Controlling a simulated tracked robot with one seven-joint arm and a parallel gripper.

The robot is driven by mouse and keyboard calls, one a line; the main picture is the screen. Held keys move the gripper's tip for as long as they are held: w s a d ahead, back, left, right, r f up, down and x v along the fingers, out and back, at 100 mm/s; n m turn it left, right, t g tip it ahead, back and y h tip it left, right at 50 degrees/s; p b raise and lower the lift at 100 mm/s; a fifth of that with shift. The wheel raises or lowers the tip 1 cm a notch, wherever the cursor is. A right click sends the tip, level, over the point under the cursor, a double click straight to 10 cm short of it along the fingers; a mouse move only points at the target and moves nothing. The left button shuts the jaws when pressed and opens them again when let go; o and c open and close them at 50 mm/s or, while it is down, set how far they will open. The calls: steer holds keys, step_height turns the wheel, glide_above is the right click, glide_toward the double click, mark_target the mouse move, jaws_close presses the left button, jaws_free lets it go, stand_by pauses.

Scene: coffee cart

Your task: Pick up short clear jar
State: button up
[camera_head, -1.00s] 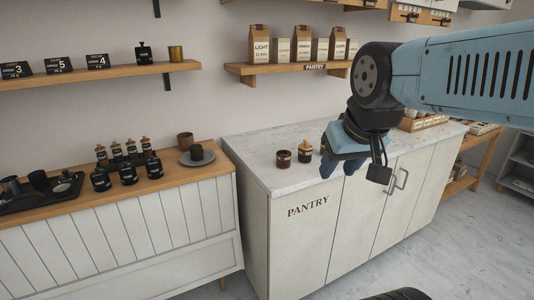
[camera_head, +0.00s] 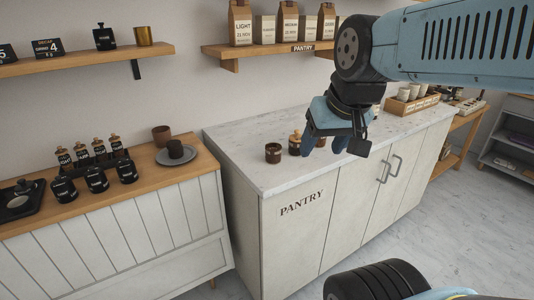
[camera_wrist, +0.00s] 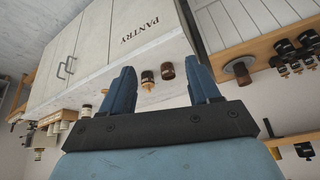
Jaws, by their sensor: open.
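Two small jars stand upright on the white pantry counter (camera_head: 240,135), left of my gripper in the head view. One is a short jar (camera_head: 273,153) with dark brown contents; the other is a jar with a wooden stopper (camera_head: 295,146). I cannot tell for sure which is the short clear jar. My gripper (camera_head: 325,144) is open and empty above the counter, apart from both. In the wrist view, the short jar (camera_wrist: 167,71) and the stoppered jar (camera_wrist: 147,78) appear between the spread fingers of my gripper (camera_wrist: 162,78), farther off.
A wooden-topped cabinet at left holds several black jars (camera_head: 96,179), a grey plate (camera_head: 186,158) with a dark cup, and a brown cup (camera_head: 161,136). A shelf with paper bags (camera_head: 265,25) hangs above the counter. A wooden crate (camera_head: 412,102) with cups stands farther right.

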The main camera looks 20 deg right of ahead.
steer(key=o, duration=0.5)
steer(key=w+a+f+m+y, duration=0.1)
steer(key=w+f+m, duration=0.1)
steer(key=w+a+f+m+g+y, duration=0.1)
steer(key=w+m, duration=0.1)
steer(key=w+a+f+m+g+y, duration=0.1)
steer(key=w+f+m+y, duration=0.1)
steer(key=shift+a+f, duration=0.25)
steer(key=shift+f, duration=0.1)
steer(key=m+t+y, duration=0.4)
steer(key=m+t, duration=0.3)
steer(key=m, duration=1.5)
glide_toward(280, 155)
steer(key=x, duration=0.7)
steer(key=shift+a+f, duration=0.15)
steer(key=shift+f, duration=0.35)
steer(key=shift+r+x, duration=0.15)
steer(key=shift+x, duration=1.15)
steer(key=shift+r+x, duration=0.15)
steer(key=shift+x, duration=1.2)
